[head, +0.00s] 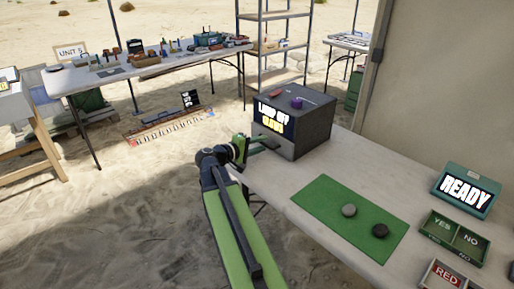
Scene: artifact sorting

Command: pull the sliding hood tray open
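The hood is a dark grey box (312,128) standing on the near white table. Its front carries a lit sign (274,118) with white and yellow letters. Below the sign is a lighter grey front panel (283,149), which looks like the tray front. The tray does not visibly stick out. My gripper (262,145) is at the lower left of this front, close to it or touching. The fingers are small and dark, so I cannot tell whether they hold a handle.
On the table, a green mat (325,212) holds a light stone (348,210) and a dark stone (380,230). A READY display (465,190), a YES/NO tray (455,238) and a RED tray (445,275) are at right. Small items lie on the hood. Open sand lies left of the table.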

